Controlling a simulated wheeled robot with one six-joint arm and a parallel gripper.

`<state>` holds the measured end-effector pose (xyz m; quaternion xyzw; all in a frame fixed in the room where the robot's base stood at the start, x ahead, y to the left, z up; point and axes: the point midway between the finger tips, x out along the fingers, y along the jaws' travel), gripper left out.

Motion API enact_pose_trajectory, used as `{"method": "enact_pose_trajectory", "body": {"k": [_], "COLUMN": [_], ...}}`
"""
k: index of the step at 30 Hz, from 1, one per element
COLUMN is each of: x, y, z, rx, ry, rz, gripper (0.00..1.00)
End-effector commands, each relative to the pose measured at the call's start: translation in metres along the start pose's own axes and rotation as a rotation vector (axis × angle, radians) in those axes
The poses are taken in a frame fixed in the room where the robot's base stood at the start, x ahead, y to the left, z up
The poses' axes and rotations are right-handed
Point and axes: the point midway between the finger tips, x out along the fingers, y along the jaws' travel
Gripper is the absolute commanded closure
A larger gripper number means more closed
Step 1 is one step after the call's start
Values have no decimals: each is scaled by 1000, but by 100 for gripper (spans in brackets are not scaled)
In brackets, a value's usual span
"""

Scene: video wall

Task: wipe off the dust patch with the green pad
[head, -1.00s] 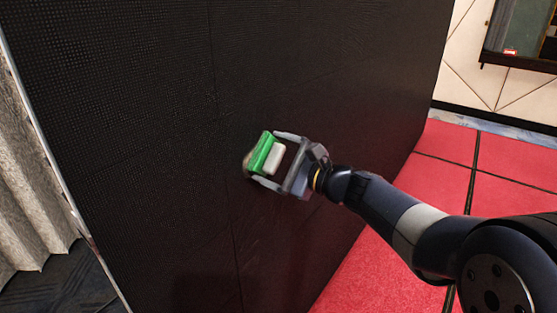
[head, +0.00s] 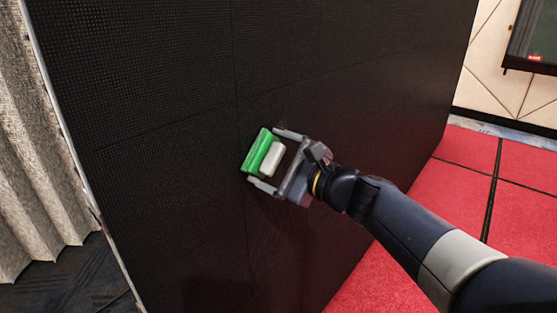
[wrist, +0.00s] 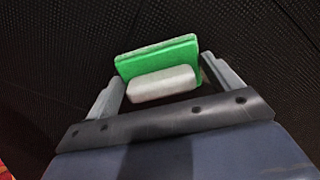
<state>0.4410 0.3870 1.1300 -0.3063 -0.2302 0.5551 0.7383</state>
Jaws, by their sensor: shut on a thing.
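The green pad (head: 257,151) has a pale grey grip block (head: 272,160) on its back. My gripper (head: 264,157) is shut on this block, one finger at each end. In the wrist view the green pad (wrist: 157,58) stands beyond the block (wrist: 162,84), between the fingers of my gripper (wrist: 163,77). The pad's face is turned to the black video wall (head: 150,80) and is at or very close to it; contact cannot be told. No dust patch shows in either view now; any dust behind the pad is hidden.
The black wall panel is flat and clear around the pad. A grey curtain (head: 35,150) hangs past its left edge. Red floor tiles (head: 460,170) lie at the right, with a dark framed board (head: 535,45) on the pale wall behind.

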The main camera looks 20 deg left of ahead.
Motion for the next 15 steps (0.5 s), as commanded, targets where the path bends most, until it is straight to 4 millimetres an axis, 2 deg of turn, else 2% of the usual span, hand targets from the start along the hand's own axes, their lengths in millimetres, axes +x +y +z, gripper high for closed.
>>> {"method": "enact_pose_trajectory", "body": {"k": [8,15], "x": [-2,-1], "y": [-12,-19], "z": [12,5], "rx": [-1,-1], "ry": [-1,1], "rz": [0,-1], "gripper": [32,32]}}
